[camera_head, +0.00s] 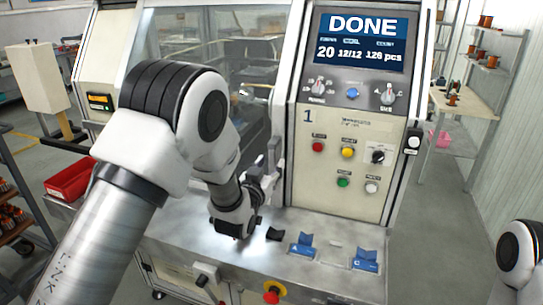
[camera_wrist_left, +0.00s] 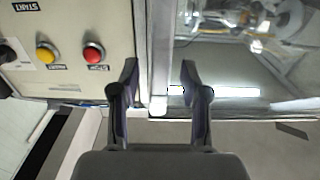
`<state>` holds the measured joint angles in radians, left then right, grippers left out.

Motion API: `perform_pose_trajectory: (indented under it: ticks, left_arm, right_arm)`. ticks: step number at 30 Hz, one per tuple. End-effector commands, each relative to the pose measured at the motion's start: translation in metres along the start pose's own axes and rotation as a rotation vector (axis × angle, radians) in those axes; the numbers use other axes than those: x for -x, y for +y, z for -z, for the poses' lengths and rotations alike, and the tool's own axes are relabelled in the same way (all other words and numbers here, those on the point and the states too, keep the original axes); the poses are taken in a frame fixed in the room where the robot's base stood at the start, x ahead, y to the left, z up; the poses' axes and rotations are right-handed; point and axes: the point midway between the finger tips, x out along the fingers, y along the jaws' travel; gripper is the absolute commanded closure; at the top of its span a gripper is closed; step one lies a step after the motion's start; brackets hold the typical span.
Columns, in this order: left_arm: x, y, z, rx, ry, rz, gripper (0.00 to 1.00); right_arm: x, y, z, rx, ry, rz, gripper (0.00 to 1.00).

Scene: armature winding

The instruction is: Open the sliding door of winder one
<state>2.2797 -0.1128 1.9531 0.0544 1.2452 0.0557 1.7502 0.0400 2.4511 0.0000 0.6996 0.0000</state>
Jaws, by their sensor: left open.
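Winder one (camera_head: 345,130) carries the number 1 on its front panel, and its screen (camera_head: 361,38) reads DONE. Its transparent sliding door (camera_head: 185,35) is to the left of that panel and looks closed; my left arm hides much of it. My left gripper (camera_head: 268,168) is at the door's right edge, beside the panel. In the left wrist view the open fingers (camera_wrist_left: 159,78) stand on either side of a pale upright strip (camera_wrist_left: 160,45) at the door's edge. I cannot tell whether they touch it. Only a part of my right arm shows, at the right edge.
The panel has red (camera_head: 318,147), yellow (camera_head: 348,152) and green (camera_head: 343,182) buttons close to my left gripper. Blue holders (camera_head: 365,260) stand on the metal ledge below. A red bin (camera_head: 68,180) is at the left. A shelf with spools (camera_head: 455,100) is at the right.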

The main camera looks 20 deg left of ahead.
Motion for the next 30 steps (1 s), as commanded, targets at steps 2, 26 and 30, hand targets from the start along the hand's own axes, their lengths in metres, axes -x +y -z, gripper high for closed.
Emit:
perform_pose_trajectory:
  ticks: [2,26,30]
  left_arm:
    - [-0.009,0.000,0.002,0.001,0.000,0.000,0.54]
    - [-0.015,-0.008,-0.003,0.002,-0.001,0.002,1.00]
    - [-0.015,-0.027,-0.003,0.003,0.000,0.005,1.00]
  right_arm:
    - [0.006,0.000,0.001,0.000,0.001,0.000,0.60]
    - [0.003,0.000,0.001,0.000,0.001,0.000,0.60]
    - [-0.003,0.000,0.001,0.000,0.001,0.000,0.60]
